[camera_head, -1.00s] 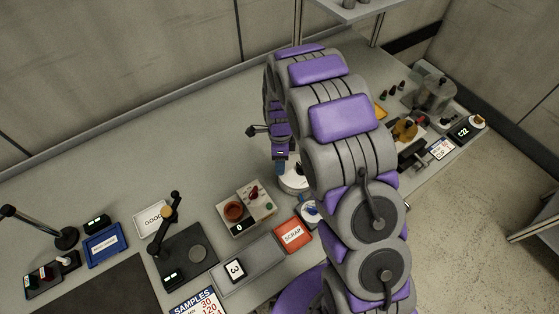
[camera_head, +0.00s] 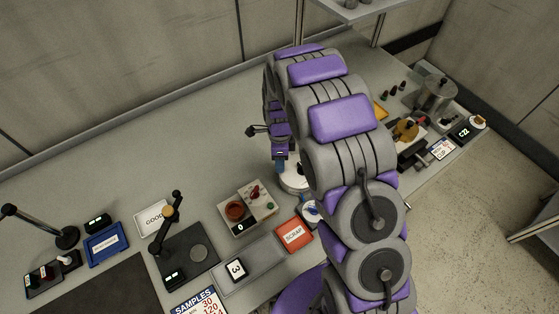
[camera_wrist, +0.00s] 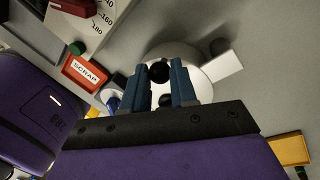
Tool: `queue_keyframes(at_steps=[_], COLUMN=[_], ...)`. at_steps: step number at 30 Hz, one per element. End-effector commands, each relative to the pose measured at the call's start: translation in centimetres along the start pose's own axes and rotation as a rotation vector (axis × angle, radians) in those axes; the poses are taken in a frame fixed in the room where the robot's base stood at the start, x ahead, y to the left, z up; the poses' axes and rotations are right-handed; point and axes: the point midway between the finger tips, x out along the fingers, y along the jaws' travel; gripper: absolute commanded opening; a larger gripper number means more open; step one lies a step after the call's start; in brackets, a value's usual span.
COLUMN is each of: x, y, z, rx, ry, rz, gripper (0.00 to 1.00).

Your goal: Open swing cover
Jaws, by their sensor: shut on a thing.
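A white round cover (camera_wrist: 205,72) lies in front of my gripper in the wrist view, with a white block-like tab on its right side. A black ball knob (camera_wrist: 158,72) stands on it between my two blue fingers. My gripper (camera_wrist: 161,84) is shut on this knob. In the head view the white round cover (camera_head: 292,183) shows partly behind my arm, and the tip of my gripper (camera_head: 281,167) is right above it. The arm hides the right part of the cover there.
A box with a red dial (camera_head: 235,211) stands just left of the cover. A red SCRAP tray (camera_head: 294,234) and a grey tray (camera_head: 250,264) lie nearer. A pot (camera_head: 435,95) and small items stand at the right. The back left of the bench is clear.

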Motion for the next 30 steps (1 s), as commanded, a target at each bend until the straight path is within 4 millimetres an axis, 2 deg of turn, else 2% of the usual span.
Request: queue_keyframes(at_steps=[19,30], x=[-0.1,-0.3], y=[-0.1,-0.1], z=[-0.5,-2.4], rx=[-0.053,-0.294], ry=[0.01,0.058], rz=[-0.005,-0.004], gripper=[0.0,0.0])
